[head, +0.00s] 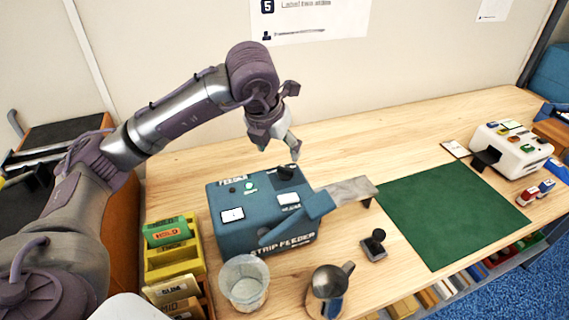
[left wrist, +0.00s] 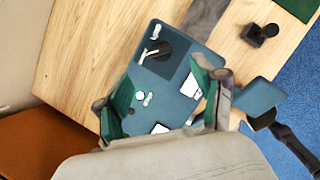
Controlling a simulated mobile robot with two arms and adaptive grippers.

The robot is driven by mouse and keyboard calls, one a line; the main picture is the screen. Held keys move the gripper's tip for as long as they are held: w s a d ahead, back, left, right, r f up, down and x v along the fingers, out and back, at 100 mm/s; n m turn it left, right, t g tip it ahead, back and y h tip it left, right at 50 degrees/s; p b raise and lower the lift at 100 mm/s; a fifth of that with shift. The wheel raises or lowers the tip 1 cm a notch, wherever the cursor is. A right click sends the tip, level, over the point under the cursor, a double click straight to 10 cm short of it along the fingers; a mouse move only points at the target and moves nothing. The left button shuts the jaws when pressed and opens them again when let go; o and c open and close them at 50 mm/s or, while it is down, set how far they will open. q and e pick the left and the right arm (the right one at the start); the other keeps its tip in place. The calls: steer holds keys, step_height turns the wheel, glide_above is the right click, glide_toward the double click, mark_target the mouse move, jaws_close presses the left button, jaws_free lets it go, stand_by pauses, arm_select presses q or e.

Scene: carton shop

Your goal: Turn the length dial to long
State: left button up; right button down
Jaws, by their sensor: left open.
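The blue strip feeder (head: 240,240) stands on the wooden table, with a dark dial (head: 287,172) at the back right of its top. In the left wrist view the dial (left wrist: 157,50) is a dark knob on a dark plate with white marks; I cannot read its setting. The feeder's top also has a green-lit button (head: 250,186), a small dark knob and white display panels. My left gripper (head: 279,148) is open and empty above the dial, apart from it. In the left wrist view its two fingers spread over the feeder top. My right gripper is not in view.
A clear cup (head: 244,282) and a metal pitcher (head: 329,290) stand in front of the feeder. A black-handled stamp (head: 375,244), green mat (head: 450,213) and white machine (head: 510,150) lie to the right.

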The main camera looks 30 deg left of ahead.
mark_target(285, 168)
arm_select(q)
steer(key=p+x, duration=0.1)
steer(key=x, duration=0.6)
steer(key=shift+w+f+p, duration=0.1)
steer(key=shift+f+p, duration=0.15)
steer(key=shift+p, duration=0.05)
steer(key=shift+w+f, duration=0.2)
steer(key=shift+f, duration=0.3)
